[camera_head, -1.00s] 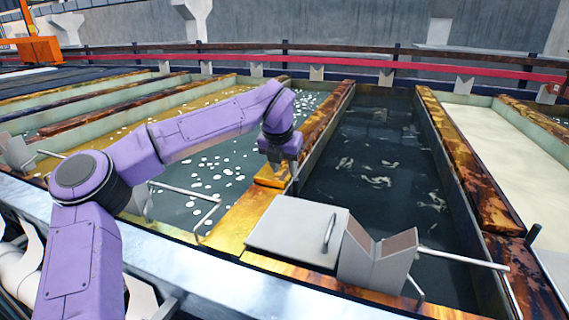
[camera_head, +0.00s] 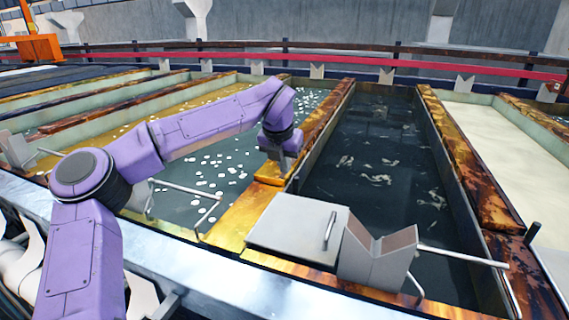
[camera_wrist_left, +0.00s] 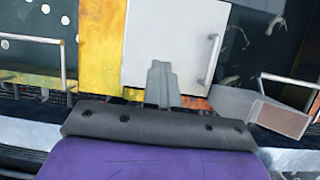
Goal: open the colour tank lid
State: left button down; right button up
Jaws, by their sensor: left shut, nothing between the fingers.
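The lid (camera_head: 285,230) is a flat light-grey plate, lying closed and level at the near end of the dark tank (camera_head: 365,150). Its thin bar handle (camera_head: 329,231) stands near its right edge and also shows in the left wrist view (camera_wrist_left: 213,58). My left gripper (camera_head: 284,170) is above and beyond the lid's far left corner, over the yellow rusty divider, apart from the handle. In the left wrist view the left gripper (camera_wrist_left: 160,70) has its fingers together and empty, overlapping the lid plate (camera_wrist_left: 165,35). My right gripper is not in view.
A grey V-shaped bracket (camera_head: 375,258) stands just right of the lid, with a metal rod (camera_head: 462,257) reaching right. Another bent rod (camera_head: 205,203) is left of the lid. A rusty divider (camera_head: 470,165) borders the dark tank.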

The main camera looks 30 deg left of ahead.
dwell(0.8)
pick_arm(q)
jog(key=c, duration=1.1)
grip_release()
jog(key=shift+r, duration=0.1)
jog(key=b+v, duration=0.1)
jog(key=v, duration=0.9)
jog(key=shift+s+r+b, duration=0.1)
jog(key=shift+r+b, duration=0.05)
jog(key=shift+b, duration=0.2)
